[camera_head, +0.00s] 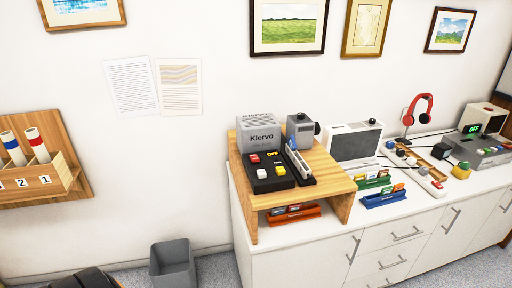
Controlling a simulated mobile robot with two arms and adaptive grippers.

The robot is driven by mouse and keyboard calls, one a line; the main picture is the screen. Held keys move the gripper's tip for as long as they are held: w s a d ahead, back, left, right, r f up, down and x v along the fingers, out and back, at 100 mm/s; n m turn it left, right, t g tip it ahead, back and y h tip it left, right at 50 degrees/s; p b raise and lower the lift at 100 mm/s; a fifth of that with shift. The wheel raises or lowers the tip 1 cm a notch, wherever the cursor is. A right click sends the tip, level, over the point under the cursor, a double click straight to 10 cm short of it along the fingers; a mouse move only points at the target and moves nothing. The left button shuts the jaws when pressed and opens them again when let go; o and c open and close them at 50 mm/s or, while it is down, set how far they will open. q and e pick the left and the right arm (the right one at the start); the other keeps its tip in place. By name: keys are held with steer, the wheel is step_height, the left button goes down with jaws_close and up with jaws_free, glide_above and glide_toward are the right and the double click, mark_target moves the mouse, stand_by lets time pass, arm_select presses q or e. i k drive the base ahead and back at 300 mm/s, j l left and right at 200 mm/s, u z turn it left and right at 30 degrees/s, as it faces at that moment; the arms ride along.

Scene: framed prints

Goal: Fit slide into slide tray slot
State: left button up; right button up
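A long, narrow grey and black tray-like part (299,166), possibly the slide tray, lies on a wooden stand beside a black control box (267,172) with coloured buttons. A grey projector-like device (301,131) stands behind it. Small cards that may be slides stand in a red holder (293,214) under the stand, and in a green holder (371,181) and a blue holder (384,199) on the white counter. Individual slots and slides are too small to tell apart. Neither of my grippers is in view.
The wooden stand (328,172) sits on a white cabinet (312,250). A grey bin (173,265) stands on the floor.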

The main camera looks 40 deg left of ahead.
mark_target(291, 153)
steer(key=i+l+u, duration=0.2)
steer(key=u, duration=0.3)
steer(key=i+l+u, duration=0.15)
steer(key=u, duration=0.3)
steer(key=i+l+u, duration=0.1)
steer(key=l+u, duration=0.4)
